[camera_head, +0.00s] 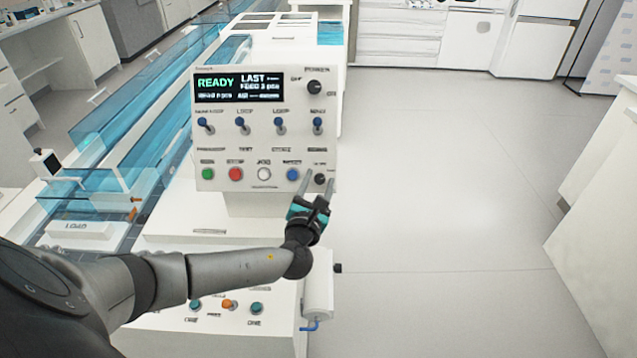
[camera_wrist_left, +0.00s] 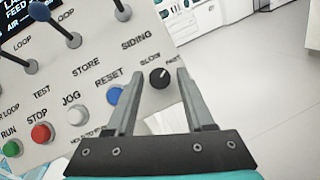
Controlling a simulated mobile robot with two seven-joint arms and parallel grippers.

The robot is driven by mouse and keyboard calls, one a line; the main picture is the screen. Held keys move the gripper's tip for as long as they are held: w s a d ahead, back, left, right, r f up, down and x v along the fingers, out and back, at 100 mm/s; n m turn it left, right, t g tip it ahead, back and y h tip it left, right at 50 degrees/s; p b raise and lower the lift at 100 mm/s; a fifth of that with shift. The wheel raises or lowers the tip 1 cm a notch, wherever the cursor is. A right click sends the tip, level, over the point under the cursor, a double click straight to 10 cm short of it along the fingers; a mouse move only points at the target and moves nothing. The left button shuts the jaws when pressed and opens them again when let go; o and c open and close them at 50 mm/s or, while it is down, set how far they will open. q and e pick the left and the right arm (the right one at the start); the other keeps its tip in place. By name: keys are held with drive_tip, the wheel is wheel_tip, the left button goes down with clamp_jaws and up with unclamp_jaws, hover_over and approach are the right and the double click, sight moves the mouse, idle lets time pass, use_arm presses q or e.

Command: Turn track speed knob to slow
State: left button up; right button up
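The track speed knob (camera_head: 320,179) is a small black round knob at the lower right corner of the white control panel. In the left wrist view the knob (camera_wrist_left: 160,78) sits between the labels SLOW and FAST, with a small light mark near its upper edge. My left gripper (camera_head: 319,181) is in front of that corner. Its two grey fingers are apart, one on each side of the knob, and in the left wrist view the gripper (camera_wrist_left: 157,74) shows a gap on both sides of it. My right gripper is not in view.
The panel (camera_head: 264,147) carries a blue RESET button (camera_wrist_left: 115,95) just left of the knob, other coloured buttons and several blue-tipped toggle switches. Another black knob (camera_head: 314,87) is higher up. The display (camera_head: 238,85) reads READY. The floor to the right is clear.

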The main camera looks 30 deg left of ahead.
use_arm(q)
clamp_jaws()
drive_tip(key=shift+n+y, duration=0.3)
drive_tip(key=shift+n, duration=0.1)
drive_tip(key=n+y+b, duration=0.1)
drive_tip(key=n, duration=0.1)
drive_tip(key=shift+d+f+n+g, duration=0.1)
drive_tip(key=shift+n+g, duration=0.2)
drive_tip(key=shift+g, duration=0.1)
drive_tip(key=n+y, duration=0.1)
drive_tip(key=n, duration=0.1)
drive_tip(key=n+g+y, duration=0.1)
drive_tip(key=n, duration=0.2)
drive_tip(key=shift+d+y+b, duration=0.15)
drive_tip(key=shift+y+b, duration=0.2)
drive_tip(key=shift+y, duration=0.05)
drive_tip(key=n+g, duration=0.1)
drive_tip(key=n+g+y, duration=0.1)
drive_tip(key=n, duration=0.1)
drive_tip(key=shift+w+n+y, duration=0.15)
drive_tip(key=shift+n+y, duration=0.15)
drive_tip(key=shift+n+g+y, duration=0.6)
drive_tip(key=shift+n+g, duration=0.6)
drive_tip(key=shift+n, duration=0.9)
drive_tip(key=shift+r, duration=0.2)
